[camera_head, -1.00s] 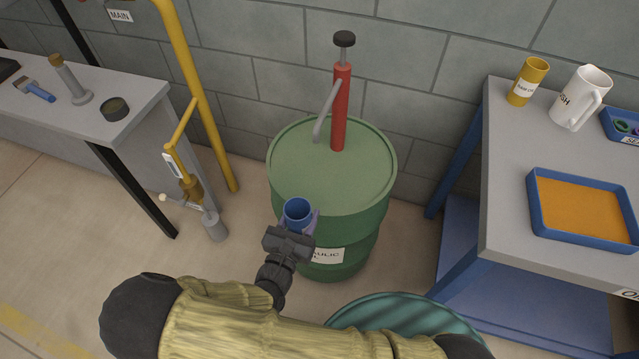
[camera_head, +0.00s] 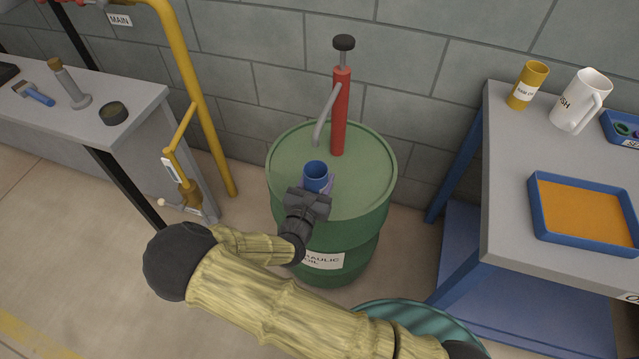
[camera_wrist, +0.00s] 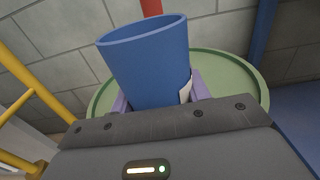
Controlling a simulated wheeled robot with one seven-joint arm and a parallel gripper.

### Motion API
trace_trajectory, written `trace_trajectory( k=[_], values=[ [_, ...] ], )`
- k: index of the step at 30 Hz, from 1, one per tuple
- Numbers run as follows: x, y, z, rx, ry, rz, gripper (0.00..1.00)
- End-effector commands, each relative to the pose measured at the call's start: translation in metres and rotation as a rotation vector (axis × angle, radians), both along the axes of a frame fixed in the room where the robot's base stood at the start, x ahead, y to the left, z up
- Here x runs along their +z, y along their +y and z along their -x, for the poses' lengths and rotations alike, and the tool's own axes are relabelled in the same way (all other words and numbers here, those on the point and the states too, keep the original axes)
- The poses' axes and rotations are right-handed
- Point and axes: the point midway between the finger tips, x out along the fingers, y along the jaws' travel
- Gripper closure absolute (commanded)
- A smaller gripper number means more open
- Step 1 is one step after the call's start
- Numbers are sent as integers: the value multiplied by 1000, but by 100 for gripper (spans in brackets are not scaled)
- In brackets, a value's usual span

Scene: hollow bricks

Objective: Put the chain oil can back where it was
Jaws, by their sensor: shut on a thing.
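My gripper (camera_head: 317,186) is shut on a blue open-topped can (camera_head: 316,171), held close to upright at the front of the green drum top. In the wrist view the blue can (camera_wrist: 150,62) sits between the purple fingers, with the edge of a white label at its right. Its label cannot be read, and I cannot tell whether the can touches the drum. A yellow can (camera_head: 528,84) with a white label stands on the right-hand table; its small lettering is hard to read.
The green drum (camera_head: 360,178) carries a red hand pump (camera_head: 340,115), its grey spout just behind the blue can. The right table holds a white jug (camera_head: 580,100) and an orange-filled blue tray (camera_head: 585,212). A yellow pipe (camera_head: 190,90) and a grey bench (camera_head: 140,98) are left.

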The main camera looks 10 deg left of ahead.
Motion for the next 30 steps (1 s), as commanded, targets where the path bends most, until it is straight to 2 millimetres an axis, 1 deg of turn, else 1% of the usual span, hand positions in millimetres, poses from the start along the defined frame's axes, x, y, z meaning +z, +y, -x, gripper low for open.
trace_trajectory(
  k=[3, 6, 9, 22, 23, 24, 26, 30],
  values=[
    [-2, -2, -15, -2, -2, 1, 86],
    [-24, -2, -12, 0, -1, 3, 86],
    [-34, -1, -12, 0, -1, 3, 86],
    [-38, -1, -12, 0, -1, 0, 86],
    [-38, -1, -12, 0, -1, 0, 50],
    [-38, -1, -12, 0, -1, 0, 42],
    [-38, -1, -12, 0, -1, 0, 32],
    [-38, -1, -12, 0, -1, 0, 32]
  ],
)
